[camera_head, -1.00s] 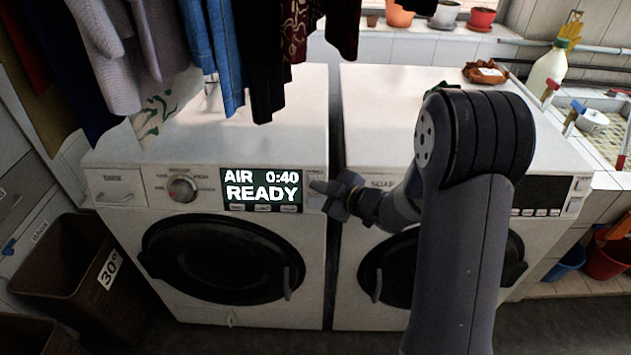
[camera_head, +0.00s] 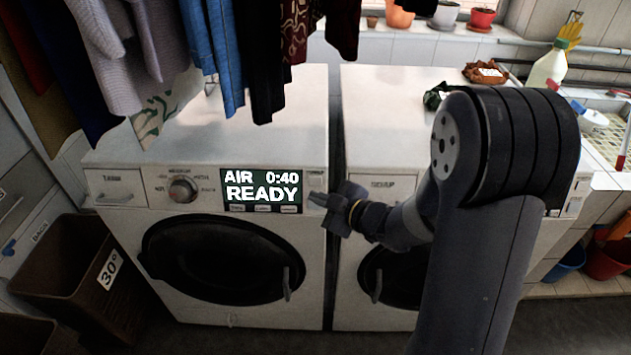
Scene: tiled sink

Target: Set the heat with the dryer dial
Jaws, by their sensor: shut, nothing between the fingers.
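The dryer dial (camera_head: 183,190) is a round silver knob on the upper front panel of the left machine (camera_head: 215,140). Small labels ring it, too small to read surely. The green display (camera_head: 261,191) to its right reads "AIR 0:40 READY". My gripper (camera_head: 316,199) is shut and empty. Its tip is at the right end of the left machine's panel, right of the display and well apart from the dial. I cannot tell whether the tip touches the panel. My arm hides much of the right machine's front.
Clothes (camera_head: 225,50) hang over the left machine's top. A brown basket (camera_head: 75,270) marked 30° stands at its left. The right machine (camera_head: 385,120) stands close beside it.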

